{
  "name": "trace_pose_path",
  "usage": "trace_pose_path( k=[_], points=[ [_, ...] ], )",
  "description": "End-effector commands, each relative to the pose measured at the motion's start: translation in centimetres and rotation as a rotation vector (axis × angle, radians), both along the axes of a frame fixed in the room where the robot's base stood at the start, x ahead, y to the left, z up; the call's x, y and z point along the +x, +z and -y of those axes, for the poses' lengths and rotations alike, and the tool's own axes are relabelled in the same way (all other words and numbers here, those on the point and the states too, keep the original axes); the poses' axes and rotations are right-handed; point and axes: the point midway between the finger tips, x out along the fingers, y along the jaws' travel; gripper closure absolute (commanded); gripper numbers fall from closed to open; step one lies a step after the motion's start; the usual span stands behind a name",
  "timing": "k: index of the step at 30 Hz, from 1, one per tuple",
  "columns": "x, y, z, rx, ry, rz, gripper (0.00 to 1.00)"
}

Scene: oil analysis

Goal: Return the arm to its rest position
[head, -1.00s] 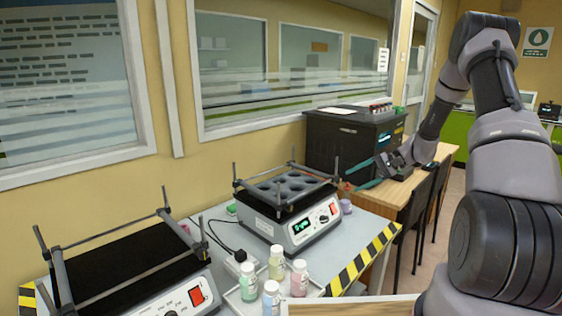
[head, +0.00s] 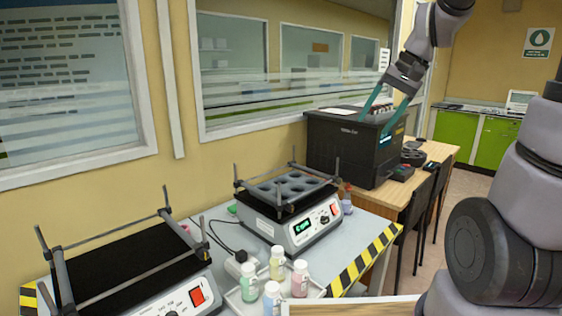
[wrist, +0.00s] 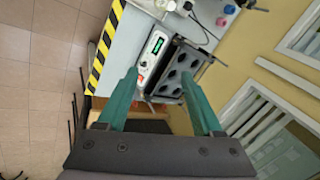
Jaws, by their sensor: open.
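My gripper (head: 374,117) is raised at the upper right of the head view, with its two teal fingers pointing down and spread apart. The fingers show in front of the black box-shaped machine (head: 340,150) on the wooden table. In the wrist view my gripper (wrist: 163,88) is open, with nothing between the fingers. Beyond the fingers, the shaker with the round-holed black top (wrist: 180,72) shows below. My arm reaches up from the right side of the head view, partly out of frame.
A second shaker with a flat black top (head: 125,265) stands at the left. Several small bottles, one of them pink (head: 299,278), stand in a tray on the grey table. A bottle (head: 346,198) stands beside the round-holed shaker. Chairs (head: 413,215) line the wooden table (head: 385,192); floor is clear.

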Motion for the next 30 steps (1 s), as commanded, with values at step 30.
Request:
trace_pose_path(
  k=[30],
  points=[
    [-12.8, 5.1, 1.6, -0.186, -0.085, 0.346, 0.32]
  ],
)
